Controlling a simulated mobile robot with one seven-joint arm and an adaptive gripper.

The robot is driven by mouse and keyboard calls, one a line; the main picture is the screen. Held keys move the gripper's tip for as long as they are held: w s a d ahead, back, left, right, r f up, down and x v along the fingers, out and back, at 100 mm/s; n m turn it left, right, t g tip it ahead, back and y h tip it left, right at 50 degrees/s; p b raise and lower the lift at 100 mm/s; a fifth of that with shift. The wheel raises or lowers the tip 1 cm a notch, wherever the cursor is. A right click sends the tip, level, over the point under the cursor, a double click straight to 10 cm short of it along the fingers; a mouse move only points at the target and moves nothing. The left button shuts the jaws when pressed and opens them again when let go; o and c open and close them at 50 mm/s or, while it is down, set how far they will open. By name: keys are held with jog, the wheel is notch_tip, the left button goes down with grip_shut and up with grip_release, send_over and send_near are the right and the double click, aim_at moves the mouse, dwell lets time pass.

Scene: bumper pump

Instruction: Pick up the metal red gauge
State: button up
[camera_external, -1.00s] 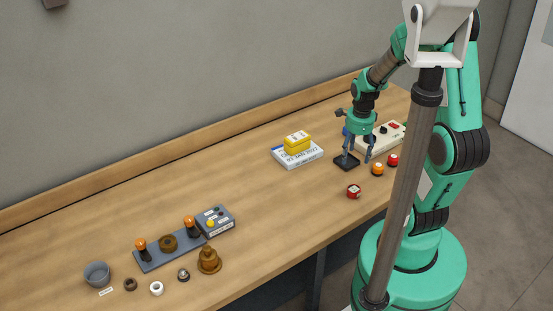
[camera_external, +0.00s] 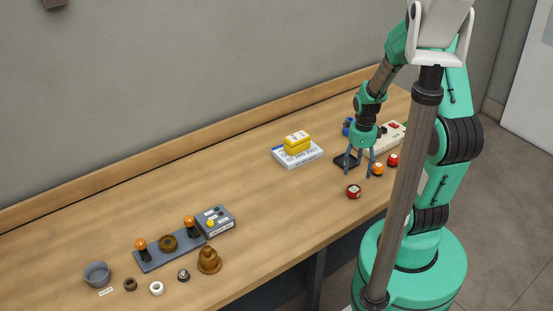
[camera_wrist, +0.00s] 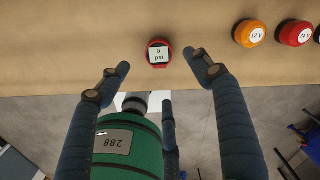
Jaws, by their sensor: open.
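The red gauge (camera_external: 354,191) sits on the wooden table near its front edge. In the wrist view the gauge (camera_wrist: 158,53) has a red rim and a white face reading "0 psi". My gripper (camera_external: 361,174) is open and empty, above the table just behind the gauge in the external view. In the wrist view its fingers (camera_wrist: 155,75) are spread apart, with the gauge between and beyond their tips. Nothing touches the gauge.
An orange button (camera_external: 377,169) and a red button (camera_external: 393,160) stand to the right of the gauge, near my gripper. A yellow device on a white box (camera_external: 306,156) lies behind.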

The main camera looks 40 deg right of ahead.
aim_at(349, 186)
notch_tip(349, 186, down, 6)
jog(key=shift+f+b, duration=0.25)
jog(key=shift+b, duration=0.15)
jog(key=shift+f+b, duration=0.45)
jog(key=shift+f, duration=2.15)
jog(key=c, duration=1.4)
